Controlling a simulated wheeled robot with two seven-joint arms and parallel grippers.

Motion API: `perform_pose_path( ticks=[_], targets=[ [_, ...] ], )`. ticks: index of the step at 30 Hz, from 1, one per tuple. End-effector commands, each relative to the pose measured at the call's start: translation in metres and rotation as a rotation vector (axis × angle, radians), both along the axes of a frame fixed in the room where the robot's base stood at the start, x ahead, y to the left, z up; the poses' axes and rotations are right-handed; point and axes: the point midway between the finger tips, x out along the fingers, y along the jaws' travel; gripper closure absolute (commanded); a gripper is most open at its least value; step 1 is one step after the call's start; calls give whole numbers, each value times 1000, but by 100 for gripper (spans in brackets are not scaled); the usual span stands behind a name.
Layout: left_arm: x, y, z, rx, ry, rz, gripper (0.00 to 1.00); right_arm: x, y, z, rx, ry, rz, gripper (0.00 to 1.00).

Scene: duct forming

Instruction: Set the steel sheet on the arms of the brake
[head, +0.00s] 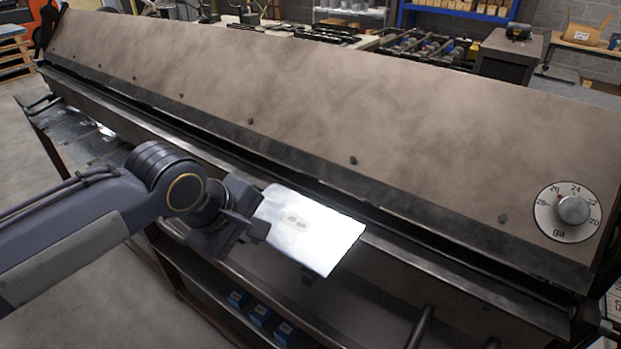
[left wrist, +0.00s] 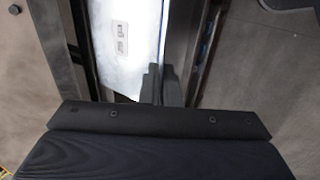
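The steel sheet (head: 310,231) is a bright, small rectangle with a printed mark, lying roughly flat in front of the brake's long dark jaw. My left gripper (head: 259,230) is at the sheet's left edge and appears shut on it. In the left wrist view, the sheet (left wrist: 125,45) runs away from the dark fingers (left wrist: 160,84), which overlap its edge. A dark arm of the brake (head: 420,327) sticks out at the lower right. A dark tip shows just under the sheet's near edge; I cannot tell whether the sheet touches it. My right gripper is not in view.
The brake (head: 300,110) has a wide brown sloping face and a gauge dial (head: 572,209) at the right. A shelf under it holds several blue boxes (head: 260,314). Open floor (head: 110,300) lies at the lower left. Workbenches and shelving stand behind.

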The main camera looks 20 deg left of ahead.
Motion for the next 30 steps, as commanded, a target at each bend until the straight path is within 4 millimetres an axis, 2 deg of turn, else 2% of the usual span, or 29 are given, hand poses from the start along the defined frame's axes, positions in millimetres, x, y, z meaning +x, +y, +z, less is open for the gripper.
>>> perform_pose_path(
  ticks=[3, 9, 20, 30],
  targets=[
    [0, 0, -2, -1, -2, 0, 100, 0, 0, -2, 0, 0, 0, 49],
    [0, 0, -1, 0, -1, 0, 73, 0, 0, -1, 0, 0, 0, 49],
    [-2, 1, 3, 0, 0, 1, 72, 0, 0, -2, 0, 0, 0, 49],
    [-27, 11, 51, -1, -5, 3, 72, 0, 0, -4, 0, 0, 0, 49]
  ],
)
